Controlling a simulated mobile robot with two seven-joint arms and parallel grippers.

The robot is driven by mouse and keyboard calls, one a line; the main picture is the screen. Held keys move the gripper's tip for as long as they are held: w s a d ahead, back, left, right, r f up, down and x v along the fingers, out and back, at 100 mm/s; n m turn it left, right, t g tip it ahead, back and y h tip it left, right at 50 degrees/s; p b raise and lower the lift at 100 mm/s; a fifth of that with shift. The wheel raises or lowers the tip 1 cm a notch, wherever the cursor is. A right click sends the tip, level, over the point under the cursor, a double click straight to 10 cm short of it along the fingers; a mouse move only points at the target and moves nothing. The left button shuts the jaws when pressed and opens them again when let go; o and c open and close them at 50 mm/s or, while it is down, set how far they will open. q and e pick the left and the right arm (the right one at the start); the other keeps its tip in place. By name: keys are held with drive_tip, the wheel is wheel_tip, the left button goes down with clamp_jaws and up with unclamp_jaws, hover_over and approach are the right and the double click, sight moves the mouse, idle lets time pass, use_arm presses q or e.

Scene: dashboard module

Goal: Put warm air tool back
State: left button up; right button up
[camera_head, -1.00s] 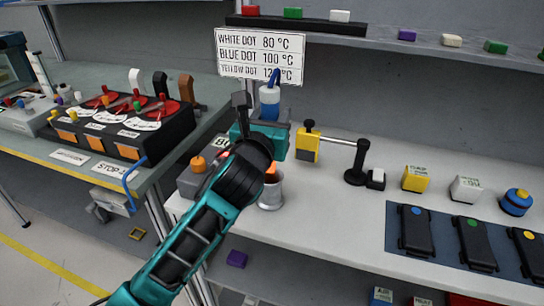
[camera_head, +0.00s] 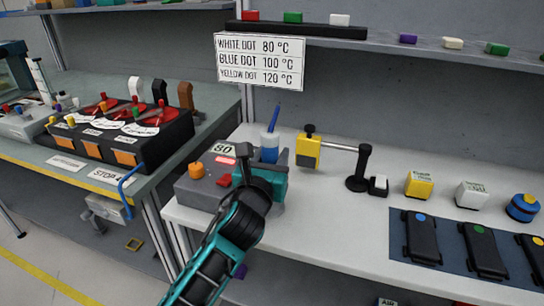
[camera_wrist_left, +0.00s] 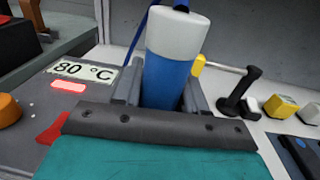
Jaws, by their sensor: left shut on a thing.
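The warm air tool is a blue and white cylinder (camera_head: 270,140) with a blue cord at its top. It stands roughly upright in my left gripper (camera_head: 269,160). In the left wrist view the tool (camera_wrist_left: 172,65) sits between the two grey fingers, which are shut on it. Its lower end is hidden behind the gripper. The grey control box (camera_head: 190,192) is just left of the gripper and has an orange knob. Its display (camera_wrist_left: 84,70) reads 80 °C. The metal cup-like holder is almost wholly hidden behind my gripper. My right gripper is not in view.
A temperature sign (camera_head: 259,62) hangs behind.

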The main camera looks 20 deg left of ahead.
use_arm(q)
drive_tip(key=o, duration=1.1)
drive_tip(key=shift+c, duration=0.2)
drive_tip(key=shift+r, duration=0.1)
drive_tip(key=s, duration=1.2)
drive_tip(key=shift+d, duration=0.25)
